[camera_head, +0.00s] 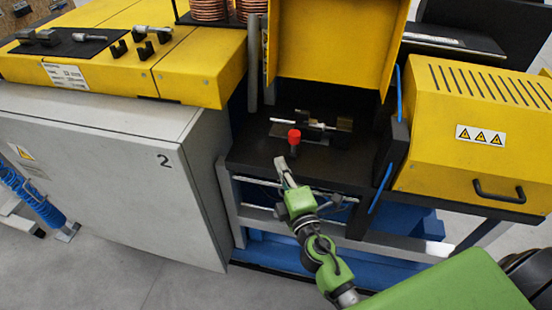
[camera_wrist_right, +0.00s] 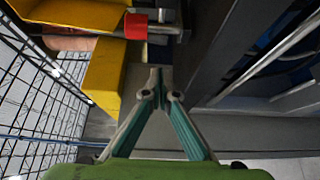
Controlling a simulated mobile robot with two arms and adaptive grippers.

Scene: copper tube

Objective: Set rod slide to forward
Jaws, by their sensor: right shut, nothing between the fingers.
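The rod slide sits on the black shelf (camera_head: 255,157) of the machine, under the raised yellow cover. Its red knob (camera_head: 294,136) stands up at the front, and a light metal rod (camera_head: 312,124) lies behind it. In the right wrist view the red knob (camera_wrist_right: 136,26) shows near the top, left of centre. My right gripper (camera_head: 281,162) is shut and empty, just in front of the knob and slightly left of it. In the right wrist view its fingertips (camera_wrist_right: 160,70) meet below the knob, with a visible gap. My left gripper is out of view.
The raised yellow cover (camera_head: 335,45) is behind the slide. A yellow housing (camera_head: 475,140) with a black handle stands on the right. A grey cabinet (camera_head: 110,170) stands on the left. Copper coils (camera_head: 210,10) are at the back. A blue bar (camera_head: 382,188) edges the shelf's right side.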

